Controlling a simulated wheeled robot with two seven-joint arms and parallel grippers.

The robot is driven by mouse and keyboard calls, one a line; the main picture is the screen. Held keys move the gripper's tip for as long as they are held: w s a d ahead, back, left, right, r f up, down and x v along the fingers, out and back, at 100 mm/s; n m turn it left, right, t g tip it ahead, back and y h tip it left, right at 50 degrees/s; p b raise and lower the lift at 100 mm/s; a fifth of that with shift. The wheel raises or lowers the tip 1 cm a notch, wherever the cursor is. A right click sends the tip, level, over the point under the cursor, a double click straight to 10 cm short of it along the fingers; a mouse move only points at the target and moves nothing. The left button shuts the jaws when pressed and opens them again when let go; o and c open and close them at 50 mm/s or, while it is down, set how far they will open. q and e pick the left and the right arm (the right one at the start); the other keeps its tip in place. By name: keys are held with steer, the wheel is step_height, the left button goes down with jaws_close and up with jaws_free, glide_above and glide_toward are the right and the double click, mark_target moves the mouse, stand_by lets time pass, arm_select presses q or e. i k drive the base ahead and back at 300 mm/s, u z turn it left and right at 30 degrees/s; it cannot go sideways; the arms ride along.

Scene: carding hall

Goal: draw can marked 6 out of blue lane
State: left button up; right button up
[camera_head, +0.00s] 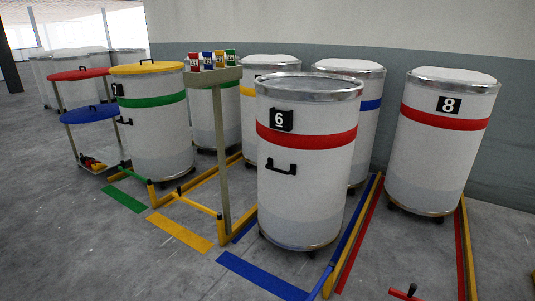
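The can marked 6 (305,201) is a tall white cylinder with a red band, a metal rim and an open-looking top. Its black number plate (281,120) and black handle (281,167) face me. It stands upright at the front of the blue lane, just behind the blue floor strip (262,277). A blue rail (352,233) runs along its right side. A can with a blue band (370,105) stands behind it, partly hidden. Neither of my grippers is in view.
A can marked 8 (436,150) stands in the red lane at right. A post with coloured tags (220,150) rises left of can 6. A can with a yellow lid (157,130) and a trolley with lids (90,113) stand left. Floor in front is mostly clear.

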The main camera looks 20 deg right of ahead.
mark_target(306, 139)
steer(key=u, duration=0.5)
steer(key=i, duration=2.6)
steer(key=z, duration=1.45)
steer(key=i, duration=0.75)
steer(key=z, duration=0.75)
